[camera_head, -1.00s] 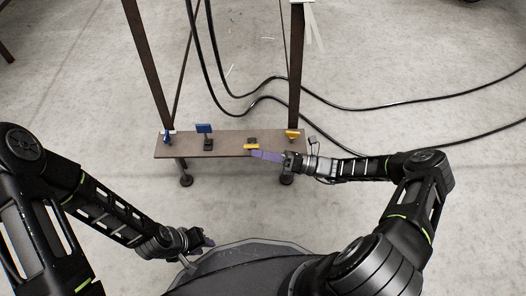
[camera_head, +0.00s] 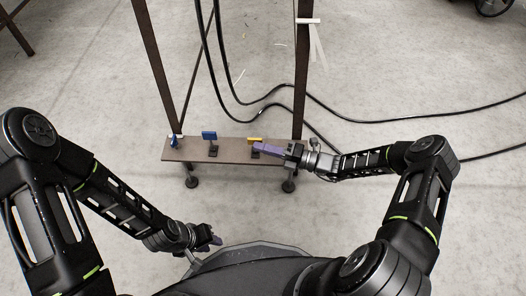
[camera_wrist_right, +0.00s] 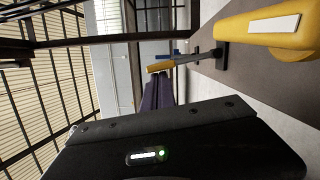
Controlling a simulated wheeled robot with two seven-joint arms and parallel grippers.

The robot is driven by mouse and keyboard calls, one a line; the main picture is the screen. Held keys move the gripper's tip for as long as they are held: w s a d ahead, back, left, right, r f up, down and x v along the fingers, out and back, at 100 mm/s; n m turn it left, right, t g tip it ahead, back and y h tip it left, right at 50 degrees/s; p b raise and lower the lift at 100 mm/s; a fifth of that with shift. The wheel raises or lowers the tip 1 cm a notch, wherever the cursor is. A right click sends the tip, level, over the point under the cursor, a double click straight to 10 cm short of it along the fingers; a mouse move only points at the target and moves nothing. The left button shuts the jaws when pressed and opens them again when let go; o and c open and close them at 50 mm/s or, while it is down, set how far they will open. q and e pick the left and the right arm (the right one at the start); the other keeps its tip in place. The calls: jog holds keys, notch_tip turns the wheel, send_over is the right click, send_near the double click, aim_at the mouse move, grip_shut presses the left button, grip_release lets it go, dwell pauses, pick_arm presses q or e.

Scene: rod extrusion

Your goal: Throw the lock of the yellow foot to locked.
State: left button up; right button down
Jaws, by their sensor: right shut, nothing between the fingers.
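The lock of the yellow foot has a small yellow handle (camera_head: 255,140) above a dark base (camera_head: 256,153) on the brown plank in the head view. Its handle stands on the far side of the base, as the blue one does. My right gripper (camera_head: 258,148) is shut and empty, its purple fingers right at the lock; contact is unclear. In the wrist view the fingers (camera_wrist_right: 158,92) point towards the small yellow handle (camera_wrist_right: 160,67). A large yellow part (camera_wrist_right: 262,28) with a white label is close at the upper right. My left gripper (camera_head: 217,240) is low near my base, its opening unclear.
The brown plank (camera_head: 232,151) joins two dark posts. A blue handle (camera_head: 209,135) and a blue part (camera_head: 175,141) are on its left half. Black cables (camera_head: 400,114) lie on the floor behind. The floor in front of the plank is clear.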

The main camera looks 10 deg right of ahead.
jog(key=shift+w+r+m, duration=0.15)
jog(key=shift+w+m, duration=0.15)
pick_arm(q)
jog(key=shift+f, duration=0.1)
pick_arm(e)
jog(key=shift+w+d+r, duration=0.15)
jog(key=shift+w+d, duration=0.05)
jog(key=shift+w, duration=0.3)
